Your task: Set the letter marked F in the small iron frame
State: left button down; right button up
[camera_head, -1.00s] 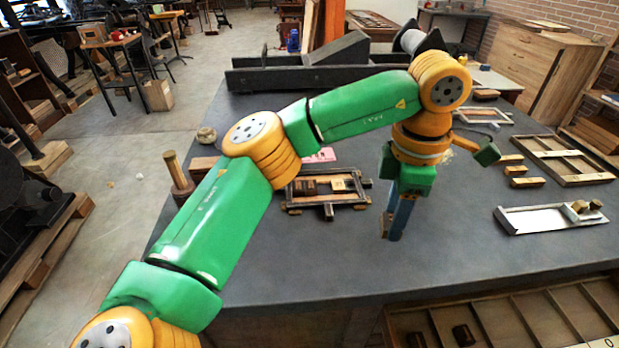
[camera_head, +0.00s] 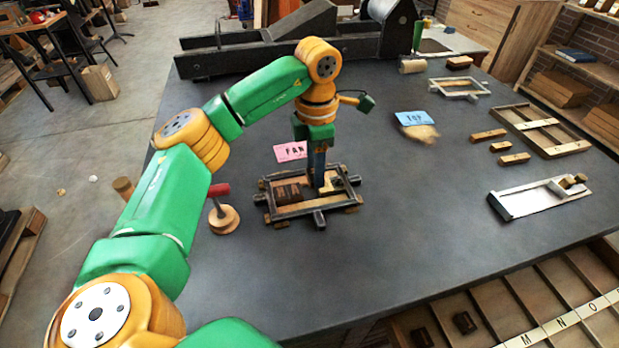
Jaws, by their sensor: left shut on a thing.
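The small iron frame (camera_head: 293,211) lies on the dark table near its middle, with bars sticking out from its sides. A dark brown block (camera_head: 288,193) sits in its left part, and lighter wood shows around it. My left gripper (camera_head: 319,183) points straight down inside the right half of the frame. It is shut on a small piece, mostly hidden by the fingers; I cannot read a letter on it. I cannot tell whether the piece touches the frame's floor. My right gripper is not in view.
A pink card marked FAN (camera_head: 291,151) lies behind the frame. A blue card (camera_head: 412,118), a larger frame (camera_head: 541,130) and a metal tray (camera_head: 530,198) lie to the right. A lettered type case (camera_head: 540,305) is in front.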

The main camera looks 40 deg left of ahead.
aim_at(309, 170)
pick_arm(q)
jog(key=f, duration=0.2)
jog(key=a+f+p, duration=0.1)
jog(key=shift+a+f+p, duration=0.15)
jog(key=shift+f+p, duration=0.15)
jog(key=shift+f, duration=0.55)
jog(key=shift+f, duration=0.1)
jog(key=shift+c, duration=1.8)
grip_release()
